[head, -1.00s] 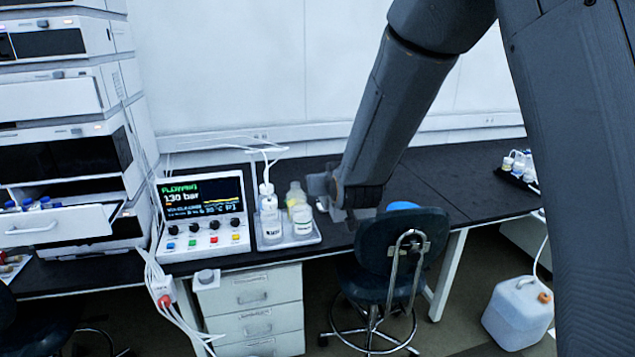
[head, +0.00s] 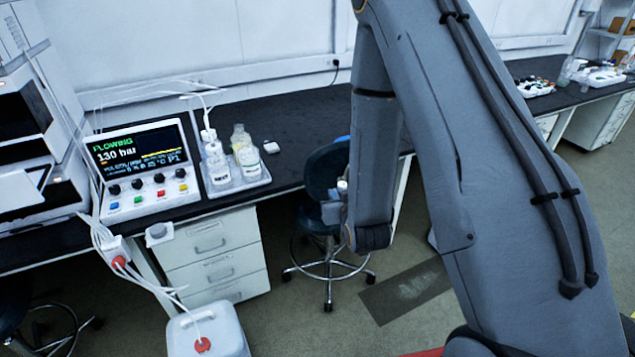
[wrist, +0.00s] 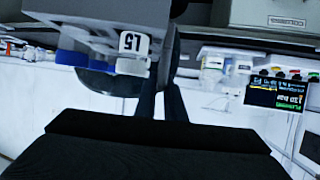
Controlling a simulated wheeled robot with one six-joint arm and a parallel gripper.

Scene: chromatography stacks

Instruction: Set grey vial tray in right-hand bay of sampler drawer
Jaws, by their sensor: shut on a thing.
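The sampler drawer (head: 22,192) shows only partly at the left edge of the head view. Its bays are not visible.
A flow monitor (head: 145,165) and a tray of bottles (head: 238,183) stand on the black bench (head: 300,112). A blue chair (head: 322,170) stands before the bench. A white can (head: 208,332) is on the floor. Bench right of the bottles is mostly clear.

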